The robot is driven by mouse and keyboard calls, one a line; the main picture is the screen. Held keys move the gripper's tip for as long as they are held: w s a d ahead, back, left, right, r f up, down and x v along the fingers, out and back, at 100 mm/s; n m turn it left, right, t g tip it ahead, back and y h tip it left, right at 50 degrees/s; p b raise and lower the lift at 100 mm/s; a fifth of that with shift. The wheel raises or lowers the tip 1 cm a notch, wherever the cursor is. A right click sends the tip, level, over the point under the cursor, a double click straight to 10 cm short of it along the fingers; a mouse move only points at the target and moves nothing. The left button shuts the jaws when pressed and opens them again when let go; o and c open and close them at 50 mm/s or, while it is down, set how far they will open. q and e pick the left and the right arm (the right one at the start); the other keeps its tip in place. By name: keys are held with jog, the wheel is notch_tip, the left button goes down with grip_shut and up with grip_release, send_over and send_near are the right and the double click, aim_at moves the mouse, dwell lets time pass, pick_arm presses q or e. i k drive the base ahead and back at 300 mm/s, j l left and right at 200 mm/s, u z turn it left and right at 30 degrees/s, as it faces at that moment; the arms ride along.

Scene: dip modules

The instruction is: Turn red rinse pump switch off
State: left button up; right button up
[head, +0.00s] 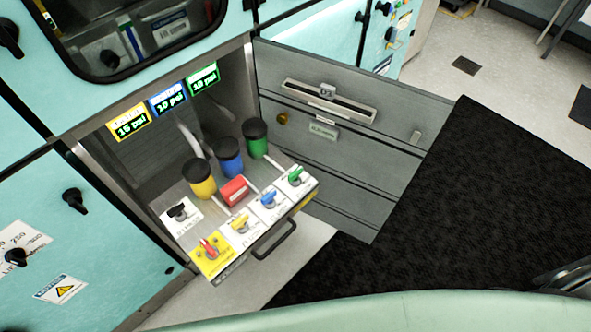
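The red switch (208,248) sits on a yellow plate at the left end of the front row on a pulled-out shelf (262,243). Its handle is tilted in the picture; its label is too small to read, so I cannot tell its on or off setting. To its right are a yellow switch (240,224), a blue switch (269,200) and a green switch (295,176). A black switch (178,212) is on a white plate behind it. Neither gripper can be made out, and nothing touches the switches.
Yellow (201,186), blue (229,165) and green (256,146) black-capped containers stand behind the switches, beside a red box (234,191). A black handle (277,241) juts from the shelf front. An open grey door (345,150) stands to the right. A black mat (450,215) covers clear floor.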

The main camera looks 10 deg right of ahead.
aim_at(212, 252)
jog(key=k+u, duration=0.2)
jog(key=u, duration=0.5)
